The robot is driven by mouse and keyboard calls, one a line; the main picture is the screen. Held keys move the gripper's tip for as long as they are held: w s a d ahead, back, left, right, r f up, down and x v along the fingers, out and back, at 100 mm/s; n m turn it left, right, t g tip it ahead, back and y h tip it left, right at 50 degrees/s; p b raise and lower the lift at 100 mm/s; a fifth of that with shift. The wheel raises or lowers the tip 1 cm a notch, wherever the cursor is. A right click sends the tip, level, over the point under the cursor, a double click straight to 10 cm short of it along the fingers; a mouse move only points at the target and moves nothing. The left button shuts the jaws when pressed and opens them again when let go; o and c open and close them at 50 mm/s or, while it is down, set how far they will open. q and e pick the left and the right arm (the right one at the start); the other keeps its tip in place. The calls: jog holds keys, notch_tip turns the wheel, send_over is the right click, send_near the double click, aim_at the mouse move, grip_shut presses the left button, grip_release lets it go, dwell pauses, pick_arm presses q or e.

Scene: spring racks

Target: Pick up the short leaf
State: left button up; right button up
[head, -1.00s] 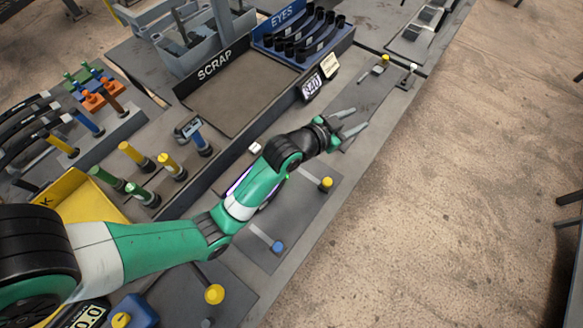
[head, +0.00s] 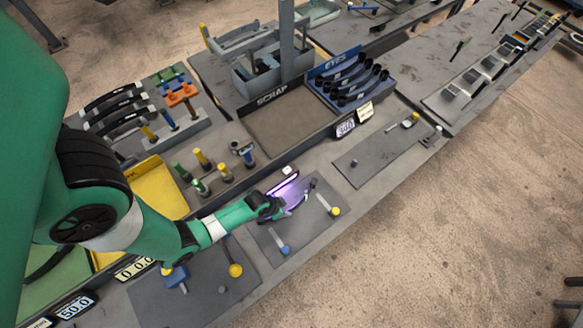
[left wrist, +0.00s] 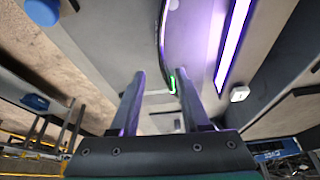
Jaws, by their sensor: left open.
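The short leaf appears to be the thin, dark, slightly curved strip (left wrist: 162,32) with a bright green spot near its close end, in the left wrist view. It lies on the grey bench mat under a purple glow. My left gripper (left wrist: 160,78) is open, with its two fingers spread around the strip's near end; the right finger is closer to the green spot. I cannot tell whether they touch it. In the head view the left gripper (head: 299,196) is over the mat, and its fingers largely mask the leaf. My right gripper is not in view.
A lit white bar (left wrist: 233,42) runs beside the leaf. Yellow (head: 335,211) and blue (head: 285,250) knobbed posts flank the mat. The SCRAP bin (head: 290,130), the EYES rack (head: 350,78) and several upright coloured pegs (head: 202,160) stand behind. The bench's right front edge is open.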

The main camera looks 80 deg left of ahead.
aim_at(291, 209)
pick_arm(q)
jog(key=shift+b+x, duration=0.35)
jog(key=shift+x, duration=1.25)
jog(key=b+x, duration=0.2)
jog(key=x, duration=0.3)
jog(key=shift+w+a, duration=0.1)
jog(key=shift+a, duration=0.1)
grip_shut()
jog(key=shift+r, duration=0.1)
